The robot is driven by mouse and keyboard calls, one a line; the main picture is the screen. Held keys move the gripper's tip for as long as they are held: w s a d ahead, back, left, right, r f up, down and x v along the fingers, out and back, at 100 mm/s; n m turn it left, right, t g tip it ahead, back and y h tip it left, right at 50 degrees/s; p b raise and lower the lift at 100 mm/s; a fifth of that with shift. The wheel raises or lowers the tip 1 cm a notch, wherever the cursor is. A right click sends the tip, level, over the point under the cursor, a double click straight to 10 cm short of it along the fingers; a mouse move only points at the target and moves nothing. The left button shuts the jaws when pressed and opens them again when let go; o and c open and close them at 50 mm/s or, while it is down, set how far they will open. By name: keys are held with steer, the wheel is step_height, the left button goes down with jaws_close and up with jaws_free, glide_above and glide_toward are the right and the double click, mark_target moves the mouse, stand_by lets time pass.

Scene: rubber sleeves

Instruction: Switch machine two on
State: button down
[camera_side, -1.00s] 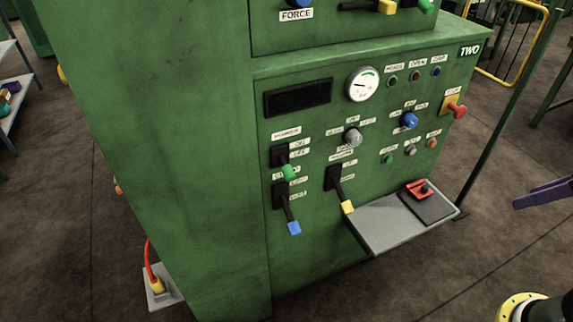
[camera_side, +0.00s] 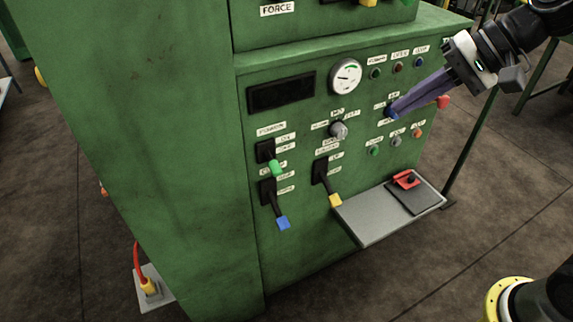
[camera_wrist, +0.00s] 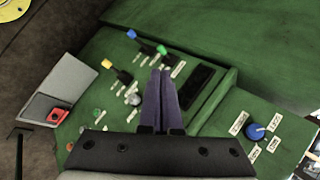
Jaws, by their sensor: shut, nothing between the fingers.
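Machine two is the green cabinet (camera_side: 295,255) with a sloping control panel; its TWO label is now hidden behind my gripper in the side view. Three lever switches on the panel point down: one green-tipped (camera_side: 276,168), one blue-tipped (camera_side: 282,223) and one yellow-tipped (camera_side: 335,200). Their small labels are too blurred to read surely. My gripper (camera_side: 395,110) is shut and empty. Its purple fingertips are at the blue knob (camera_side: 390,113) on the panel's right; I cannot tell whether they touch. In the wrist view the fingertips (camera_wrist: 160,71) point toward the levers.
A grey knob (camera_side: 338,130), a dial (camera_side: 345,76) and a dark display (camera_side: 288,95) share the panel. A red handle (camera_side: 443,102) sticks out at right. A grey shelf (camera_side: 370,222) with a red part (camera_side: 406,179) juts out below. A red cable (camera_side: 140,262) lies lower left.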

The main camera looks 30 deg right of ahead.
steer(key=w+a+f+m+y, duration=0.1)
steer(key=w+a+f+m, duration=0.15)
steer(key=w, duration=0.65)
steer(key=m+g+y, duration=0.2)
steer(key=m, duration=0.4)
glide_toward(272, 162)
steer(key=d+f, duration=0.5)
steer(key=shift+w+d+f+n, duration=0.15)
steer(key=shift+w+f+n, duration=0.1)
steer(key=shift+w, duration=0.15)
steer(key=w+a+f, duration=0.1)
steer(key=a+f, duration=0.2)
steer(key=a, duration=0.5)
steer(key=shift+a+f, duration=0.2)
steer(key=shift+a, duration=0.15)
